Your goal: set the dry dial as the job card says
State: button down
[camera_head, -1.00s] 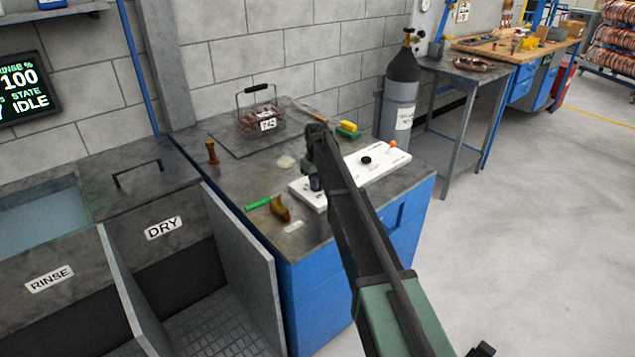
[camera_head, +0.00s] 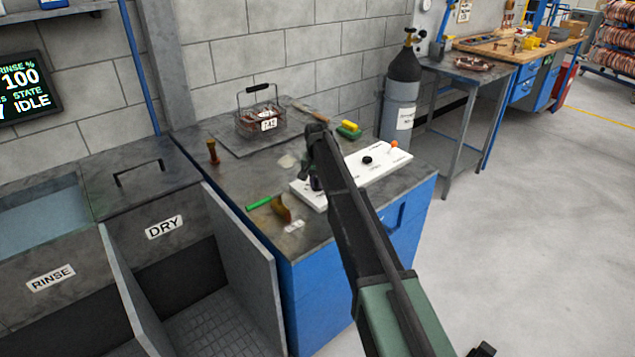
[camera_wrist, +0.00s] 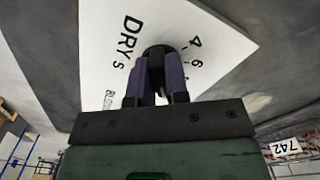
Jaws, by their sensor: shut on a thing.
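The white control panel (camera_head: 385,164) lies on the bench top, and my gripper (camera_head: 316,183) is down at its near left end. In the wrist view the panel reads "DRY s" beside the black dry dial (camera_wrist: 157,50), with the figures 4 and 6 on its right. My gripper (camera_wrist: 155,88) has its two fingers shut on the dial. The fingers hide much of the dial and scale, so I cannot tell where its pointer stands. I cannot make out a job card.
A wire basket (camera_head: 262,118) tagged 742 stands behind. A green-handled tool (camera_head: 259,202) and a brown object (camera_head: 281,209) lie left of the panel. The wall screen (camera_head: 24,90) shows RINSE % 100 and IDLE.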

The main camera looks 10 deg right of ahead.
jog(key=shift+m, duration=0.5)
jog(key=c, duration=1.1)
grip_release()
notch_tip(320, 180, up, 11)
jog(key=p, duration=1)
jog(key=shift+f+p, duration=0.15)
jog(key=shift+p, duration=0.25)
jog(key=s+r+n+p, duration=0.1)
jog(key=s+n, duration=0.1)
jog(key=s, duration=1.1)
jog(key=s+r+n+p, duration=0.2)
jog(key=s, duration=1.1)
jog(key=s+r+n+p, duration=0.1)
jog(key=s+n, duration=0.1)
jog(key=s, duration=1.1)
jog(key=shift+s+d+r, duration=0.2)
jog(key=shift+s+d, duration=0.05)
jog(key=shift+s, duration=0.15)
